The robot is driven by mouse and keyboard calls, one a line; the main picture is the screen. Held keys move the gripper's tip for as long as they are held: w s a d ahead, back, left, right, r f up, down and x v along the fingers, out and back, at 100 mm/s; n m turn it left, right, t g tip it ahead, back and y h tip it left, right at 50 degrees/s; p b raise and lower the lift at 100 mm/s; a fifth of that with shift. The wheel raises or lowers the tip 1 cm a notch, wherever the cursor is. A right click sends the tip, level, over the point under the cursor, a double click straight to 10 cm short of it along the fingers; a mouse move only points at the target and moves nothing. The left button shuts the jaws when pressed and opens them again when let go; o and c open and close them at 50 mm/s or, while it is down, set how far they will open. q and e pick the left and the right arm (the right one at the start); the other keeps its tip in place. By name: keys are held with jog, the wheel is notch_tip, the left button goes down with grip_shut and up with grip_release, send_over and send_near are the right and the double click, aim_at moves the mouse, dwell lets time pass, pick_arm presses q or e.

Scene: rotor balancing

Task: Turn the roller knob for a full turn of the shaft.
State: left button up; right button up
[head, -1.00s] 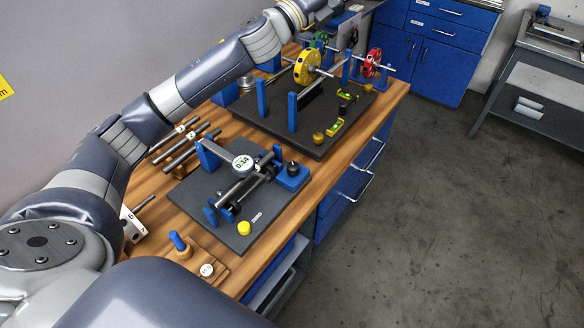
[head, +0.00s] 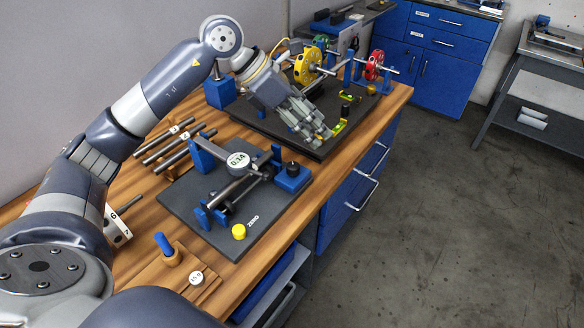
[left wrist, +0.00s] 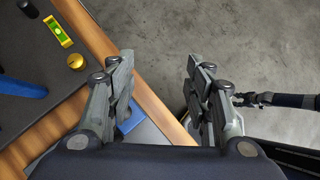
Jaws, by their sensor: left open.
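A black knob (head: 292,169) stands on a blue block at the right end of the dark fixture plate (head: 190,181). I take it for the roller knob. A grey shaft (head: 232,190) lies across the blue supports, with a round dial (head: 238,160) reading about 0.14 above it. My left gripper (head: 322,134) is open and empty, behind and to the right of the knob, over the rear plate's front edge. In the left wrist view its open fingers (left wrist: 158,88) are over the table edge. A dark arm-like part at that view's right may be my right arm; its end is unclear.
A yellow button (head: 239,232) sits beside the ZERO label. The rear plate holds a yellow rotor (head: 307,68), a red rotor (head: 374,65) and a level (left wrist: 58,31). Loose shafts (head: 175,148) lie at the left. The floor beyond the table edge is clear.

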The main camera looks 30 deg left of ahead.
aim_at(294, 165)
pick_arm(q)
jog(key=s+a+f+n+y, duration=0.15)
jog(key=a+f+y, duration=0.25)
jog(key=a, duration=0.4)
jog(key=shift+g, duration=0.3)
jog(key=p+x, duration=0.1)
jog(key=x, duration=1)
jog(key=shift+s+f, duration=0.1)
jog(key=shift+s, duration=0.1)
jog(key=c, duration=1)
